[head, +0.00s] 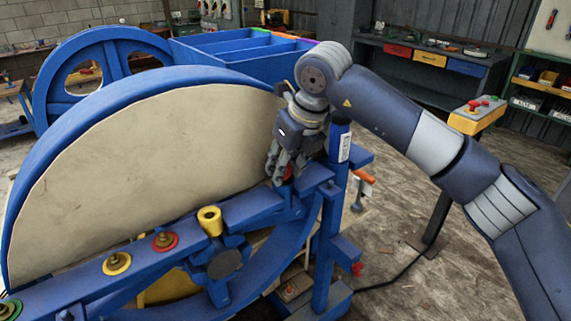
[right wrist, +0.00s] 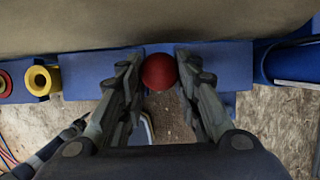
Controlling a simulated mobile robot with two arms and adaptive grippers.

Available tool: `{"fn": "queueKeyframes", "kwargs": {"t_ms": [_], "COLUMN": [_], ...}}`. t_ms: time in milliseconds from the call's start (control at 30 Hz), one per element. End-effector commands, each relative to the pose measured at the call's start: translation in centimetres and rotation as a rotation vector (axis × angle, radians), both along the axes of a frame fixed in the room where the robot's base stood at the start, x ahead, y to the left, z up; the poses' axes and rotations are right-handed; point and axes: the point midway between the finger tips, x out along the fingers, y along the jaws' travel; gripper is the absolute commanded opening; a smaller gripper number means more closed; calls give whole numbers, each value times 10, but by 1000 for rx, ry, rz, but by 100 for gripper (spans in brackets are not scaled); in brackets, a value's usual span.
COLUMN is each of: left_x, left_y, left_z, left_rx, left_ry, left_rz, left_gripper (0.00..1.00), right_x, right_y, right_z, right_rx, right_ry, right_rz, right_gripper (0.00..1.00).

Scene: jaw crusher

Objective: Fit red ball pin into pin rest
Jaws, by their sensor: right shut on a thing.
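My right gripper (head: 280,172) points down at the right end of the blue beam, close to the pale face of the big wheel. In the right wrist view the round red ball (right wrist: 159,71) sits between the two fingertips (right wrist: 160,78), over the blue beam (right wrist: 90,83). The pin's lower part is hidden under the ball, and I cannot tell whether it is seated. I cannot make out the pin rest for sure.
A yellow cup (head: 209,220) stands on the beam, with red (head: 165,241) and yellow (head: 117,263) rings farther left. A control box (head: 477,115) stands at the right.

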Motion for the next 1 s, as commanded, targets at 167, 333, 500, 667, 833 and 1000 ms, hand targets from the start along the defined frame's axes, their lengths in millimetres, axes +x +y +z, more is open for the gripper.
{"fn": "queueKeyframes", "kwargs": {"t_ms": [167, 333, 500, 667, 833, 1000], "left_x": [0, 0, -1, -1, 0, 0], "left_y": [0, 0, 2, 1, 1, 0], "left_z": [-1, -1, -1, -1, -1, -1], "left_rx": [0, 0, 2, 1, 1, 0], "left_ry": [0, 0, 2, 1, 1, 0], "left_rz": [0, 0, 1, 1, 0, 0], "left_gripper": [40, 40, 40, 40, 40, 40], "right_x": [0, 0, 0, -5, -16, -28], "right_y": [0, 0, 0, -4, -12, -20], "right_z": [0, -1, 0, 17, 50, 82], "right_rx": [1, 1, 0, 1, 1, 1], "right_ry": [-1, -1, 0, -3, -5, -4], "right_rz": [0, 0, 0, 0, -2, -1], "right_gripper": [54, 54, 54, 54, 54, 54]}}
